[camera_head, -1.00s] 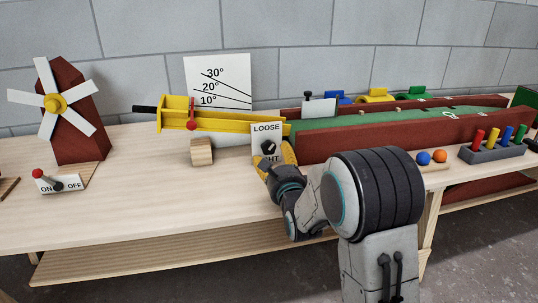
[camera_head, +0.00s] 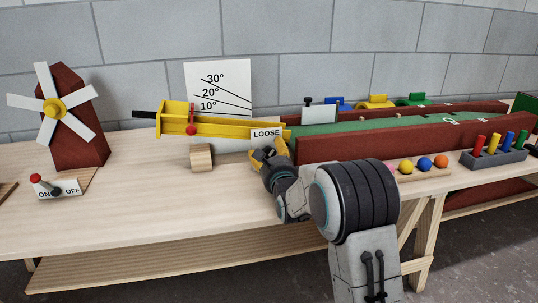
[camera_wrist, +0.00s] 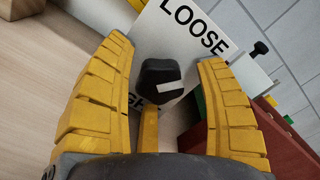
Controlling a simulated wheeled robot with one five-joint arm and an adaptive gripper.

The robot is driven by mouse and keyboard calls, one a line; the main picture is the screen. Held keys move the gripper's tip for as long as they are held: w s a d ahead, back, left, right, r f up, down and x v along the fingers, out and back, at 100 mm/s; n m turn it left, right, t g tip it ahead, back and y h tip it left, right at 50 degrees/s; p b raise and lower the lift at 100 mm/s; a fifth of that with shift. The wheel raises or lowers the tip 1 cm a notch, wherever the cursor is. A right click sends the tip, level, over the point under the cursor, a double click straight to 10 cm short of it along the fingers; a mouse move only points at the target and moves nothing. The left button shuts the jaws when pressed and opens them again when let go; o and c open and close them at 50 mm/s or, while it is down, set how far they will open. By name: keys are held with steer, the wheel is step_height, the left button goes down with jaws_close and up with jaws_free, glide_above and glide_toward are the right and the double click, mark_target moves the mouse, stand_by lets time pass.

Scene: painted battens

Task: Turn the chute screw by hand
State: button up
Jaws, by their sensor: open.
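The chute screw is a black knob (camera_wrist: 160,80) with a white mark, in front of a white plate (camera_wrist: 185,35) lettered LOOSE. In the wrist view it sits between my two yellow fingers, with a visible gap on each side. My gripper (camera_wrist: 163,53) is open around the knob, and I see no contact. In the head view my gripper (camera_head: 269,150) covers most of the plate (camera_head: 266,133) below LOOSE and hides much of the knob. The yellow chute (camera_head: 215,122) with a red pointer (camera_head: 191,118) slopes gently down to the right behind it.
A wooden block (camera_head: 202,157) stands left of my gripper. A red-walled green lane (camera_head: 350,138) runs to the right. An angle board (camera_head: 218,85) stands behind the chute. A windmill (camera_head: 70,115) and switch (camera_head: 55,187) are at left. The bench front between is clear.

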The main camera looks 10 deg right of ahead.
steer(key=shift+c, duration=0.2)
steer(key=c, duration=1.1)
steer(key=shift+c, duration=0.2)
steer(key=shift+m, duration=0.3)
steer(key=m, duration=0.3)
steer(key=shift+m, duration=1.9)
